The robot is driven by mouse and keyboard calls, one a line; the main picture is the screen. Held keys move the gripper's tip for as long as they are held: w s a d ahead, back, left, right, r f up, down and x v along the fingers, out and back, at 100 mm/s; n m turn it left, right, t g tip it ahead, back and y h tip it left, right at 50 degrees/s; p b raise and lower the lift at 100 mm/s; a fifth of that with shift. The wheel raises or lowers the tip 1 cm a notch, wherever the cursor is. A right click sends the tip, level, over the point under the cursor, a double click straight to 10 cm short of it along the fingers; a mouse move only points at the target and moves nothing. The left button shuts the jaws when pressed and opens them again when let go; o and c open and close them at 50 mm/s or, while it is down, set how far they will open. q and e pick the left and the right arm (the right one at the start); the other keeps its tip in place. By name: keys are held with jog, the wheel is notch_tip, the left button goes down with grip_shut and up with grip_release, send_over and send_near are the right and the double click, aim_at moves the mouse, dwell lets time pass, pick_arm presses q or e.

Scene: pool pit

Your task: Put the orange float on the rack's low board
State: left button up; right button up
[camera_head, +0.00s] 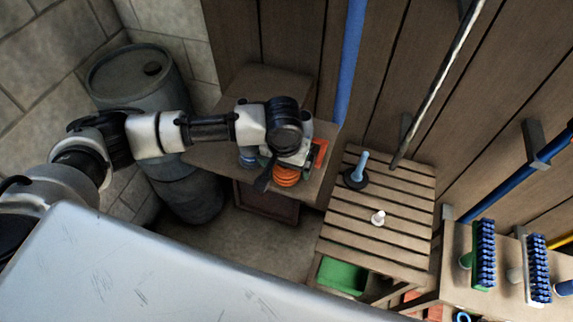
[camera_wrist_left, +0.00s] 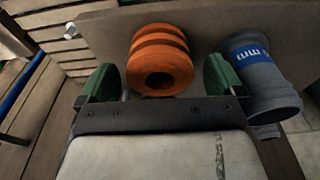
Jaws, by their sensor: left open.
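The orange float (camera_head: 286,177) is a ribbed orange cylinder with a hole through its middle. It is on the wooden stand at the wall, partly hidden under my left gripper (camera_head: 284,170) in the head view. In the left wrist view the float (camera_wrist_left: 160,50) shows between the two green fingertips of my left gripper (camera_wrist_left: 161,78). The gripper is open, with a gap visible on each side of the float. I cannot tell for sure which surface is the rack's low board. My right gripper is not in view.
A slatted bench (camera_head: 372,240) holds a plunger (camera_head: 357,175) and a white knob (camera_head: 378,218). Blue brushes (camera_head: 485,255) stand at right. A barrel (camera_head: 135,75) is behind my arm.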

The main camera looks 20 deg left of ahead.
pick_arm(q)
jog(key=shift+w+f, duration=0.2)
jog(key=shift+f, duration=0.9)
jog(key=shift+r, duration=0.15)
jog(key=c, duration=1.1)
